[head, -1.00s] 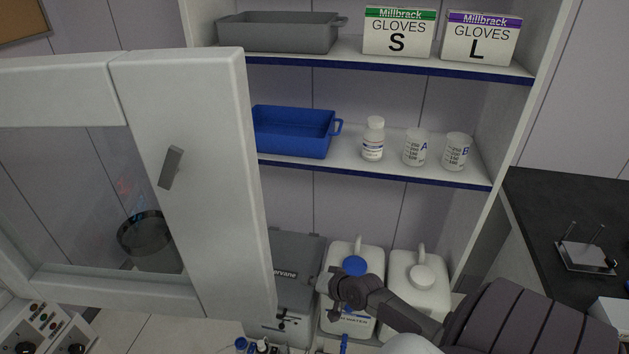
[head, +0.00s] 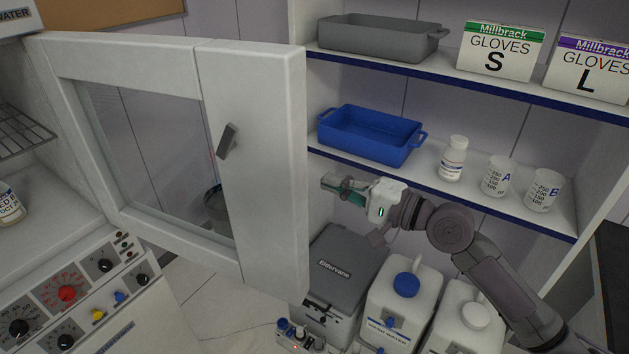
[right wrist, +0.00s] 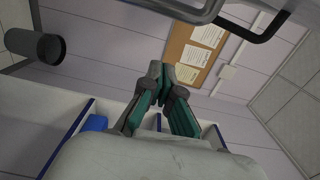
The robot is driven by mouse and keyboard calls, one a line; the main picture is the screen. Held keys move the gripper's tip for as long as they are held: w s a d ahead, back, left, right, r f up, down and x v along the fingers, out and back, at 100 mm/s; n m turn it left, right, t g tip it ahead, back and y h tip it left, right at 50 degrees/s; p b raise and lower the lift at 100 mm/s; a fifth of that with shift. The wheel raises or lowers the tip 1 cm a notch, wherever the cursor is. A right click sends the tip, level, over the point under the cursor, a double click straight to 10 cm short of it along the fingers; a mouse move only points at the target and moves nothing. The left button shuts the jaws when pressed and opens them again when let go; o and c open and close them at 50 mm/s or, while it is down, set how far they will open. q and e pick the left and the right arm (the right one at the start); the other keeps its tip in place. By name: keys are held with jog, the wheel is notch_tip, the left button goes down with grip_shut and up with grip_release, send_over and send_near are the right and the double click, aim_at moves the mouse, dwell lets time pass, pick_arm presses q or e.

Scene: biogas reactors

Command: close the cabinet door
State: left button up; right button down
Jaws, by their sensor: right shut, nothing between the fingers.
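The cabinet door (head: 255,190) is a white frame with a glass pane (head: 150,150) and a small dark grey handle (head: 228,141) near its free right edge. It stands open at the left in the head view. Behind it at the left is a white interior with a wire rack (head: 22,130). My right gripper (head: 328,183) is shut and empty, pointing left, just right of the door's edge in the picture. Whether it touches the door I cannot tell. Its closed fingers also show in the right wrist view (right wrist: 160,75). My left gripper is not in view.
An open shelf unit holds a blue tray (head: 370,133), a grey tray (head: 385,37), a bottle (head: 453,158), beakers and glove boxes. A grey case (head: 345,262) and white canisters (head: 400,290) stand below my right arm. A knobbed control panel (head: 75,290) is at lower left.

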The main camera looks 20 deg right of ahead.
jog(key=a+p, duration=0.2)
jog(key=a, duration=0.1)
jog(key=a+p, duration=0.1)
jog(key=shift+s+a, duration=0.25)
jog(key=shift+s, duration=0.05)
jog(key=shift+w+f, duration=0.1)
